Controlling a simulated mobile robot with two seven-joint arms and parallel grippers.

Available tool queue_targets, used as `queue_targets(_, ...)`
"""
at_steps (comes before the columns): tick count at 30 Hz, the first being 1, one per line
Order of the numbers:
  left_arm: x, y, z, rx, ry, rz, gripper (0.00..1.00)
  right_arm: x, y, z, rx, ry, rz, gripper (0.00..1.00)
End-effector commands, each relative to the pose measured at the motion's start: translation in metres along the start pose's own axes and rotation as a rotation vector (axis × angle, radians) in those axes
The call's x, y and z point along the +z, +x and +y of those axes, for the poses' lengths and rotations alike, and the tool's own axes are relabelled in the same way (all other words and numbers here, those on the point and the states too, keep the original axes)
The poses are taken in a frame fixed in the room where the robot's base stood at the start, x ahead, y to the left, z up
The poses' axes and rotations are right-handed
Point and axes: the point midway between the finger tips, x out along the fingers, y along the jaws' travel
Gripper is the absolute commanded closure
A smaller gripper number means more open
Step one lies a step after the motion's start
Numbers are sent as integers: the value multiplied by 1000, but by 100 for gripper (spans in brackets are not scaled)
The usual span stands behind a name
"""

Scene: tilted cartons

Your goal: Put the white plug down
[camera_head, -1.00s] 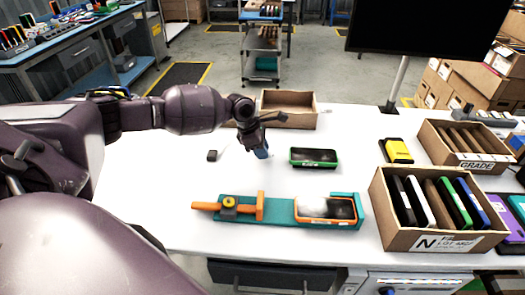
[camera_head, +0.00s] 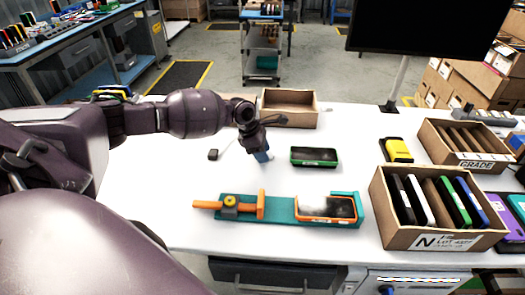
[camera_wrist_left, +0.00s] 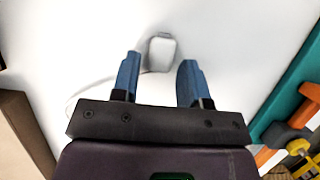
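The white plug (camera_wrist_left: 161,52) shows in the left wrist view, pale on the white table (camera_wrist_left: 235,35), with a thin white cable curving off to the left. My left gripper (camera_wrist_left: 158,78) is open, its two blue fingers spread wide. The plug appears at the gap just past the fingertips, with space visible on both sides. In the head view my left gripper (camera_head: 262,156) points down close to the tabletop, and I cannot make out the plug there. My right gripper is not in view.
A green-edged black device (camera_head: 315,156) lies right of the gripper. A teal fixture (camera_head: 283,207) with an orange clamp is nearer. An open carton (camera_head: 290,118) stands behind, a small dark block (camera_head: 213,154) to the left. Filled cartons (camera_head: 440,240) occupy the right.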

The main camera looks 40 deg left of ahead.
Motion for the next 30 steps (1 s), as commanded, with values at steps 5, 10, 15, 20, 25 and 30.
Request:
queue_targets(5, 0, 0, 0, 0, 0, 0, 50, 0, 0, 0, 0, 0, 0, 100)
queue_targets(10, 0, -1, 0, 0, 1, 0, 50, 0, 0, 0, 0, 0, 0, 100)
queue_targets(15, 4, -10, 1, 2, 3, 0, 50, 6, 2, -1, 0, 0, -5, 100)
queue_targets(20, 5, -41, 1, 4, 2, -1, 50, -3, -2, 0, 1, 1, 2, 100)
queue_targets(25, 6, -75, 1, 4, 1, -1, 50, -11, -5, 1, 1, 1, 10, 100)
queue_targets(30, 6, -105, 1, 3, 1, -1, 50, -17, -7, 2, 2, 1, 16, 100)
